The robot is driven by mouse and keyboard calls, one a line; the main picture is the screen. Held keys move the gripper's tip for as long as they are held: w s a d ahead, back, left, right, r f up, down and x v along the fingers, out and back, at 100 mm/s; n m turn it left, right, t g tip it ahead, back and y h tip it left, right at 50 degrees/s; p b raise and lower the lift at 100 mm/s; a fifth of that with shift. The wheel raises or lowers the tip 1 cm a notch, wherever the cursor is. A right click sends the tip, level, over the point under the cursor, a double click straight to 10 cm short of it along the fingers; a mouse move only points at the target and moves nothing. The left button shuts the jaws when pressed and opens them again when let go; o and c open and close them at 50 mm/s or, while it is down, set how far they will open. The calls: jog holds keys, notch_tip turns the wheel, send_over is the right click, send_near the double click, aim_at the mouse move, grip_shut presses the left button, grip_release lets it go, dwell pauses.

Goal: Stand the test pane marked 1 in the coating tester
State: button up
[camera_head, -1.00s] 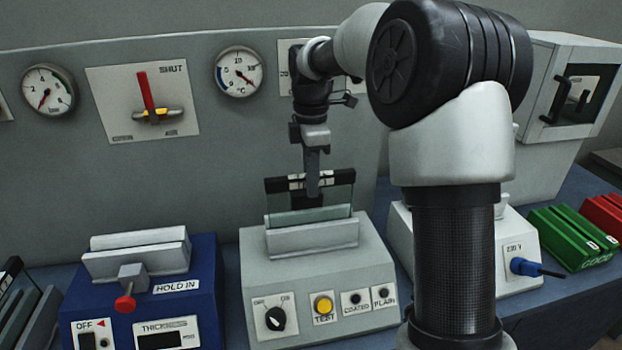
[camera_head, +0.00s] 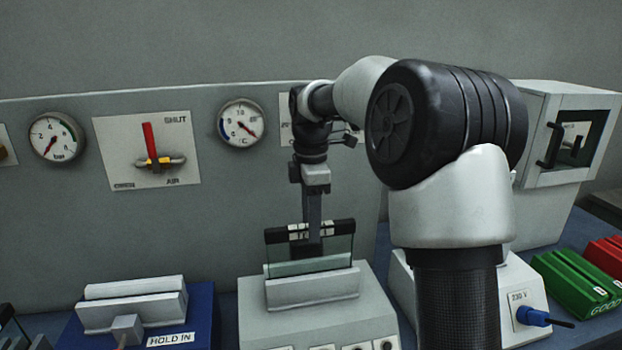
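The test pane (camera_head: 339,246) is a clear glass plate with a black top band and white labels. Its number is too small to read. It stands upright at the holder on top of the grey coating tester (camera_head: 258,322), which has COATED and TEST labels in the earlier frame. Its lower edge is hidden behind the holder's front bar (camera_head: 312,290), so I cannot tell whether it rests on the bottom. My gripper (camera_head: 314,250) points down and is shut on the pane's top band at its middle.
A blue thickness gauge (camera_head: 205,310) with a grey clamp stands left of the tester. A white unit with a blue plug (camera_head: 535,316), green GOOD rack (camera_head: 578,283) and red rack (camera_head: 606,257) are at right. A panel with dials (camera_head: 60,260) is close behind.

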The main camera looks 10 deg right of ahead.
notch_tip(320, 180, up, 14)
jog(key=p, duration=0.2)
jog(key=s+a+r+m+t, duration=0.1)
jog(key=s+r+m+t, duration=0.15)
jog(key=s+m, duration=0.4)
jog(key=s+f+m+t, duration=0.1)
jog(key=s+f+m, duration=0.2)
jog(key=s, duration=0.4)
jog(key=s+f+m+t, duration=0.1)
jog(key=s+f+m, duration=0.3)
jog(key=s, duration=0.3)
jog(key=s+d+f+m+t, duration=0.1)
jog(key=s+f+m, duration=0.3)
jog(key=s, duration=0.3)
jog(key=shift+s, duration=0.25)
jog(key=shift+m, duration=0.25)
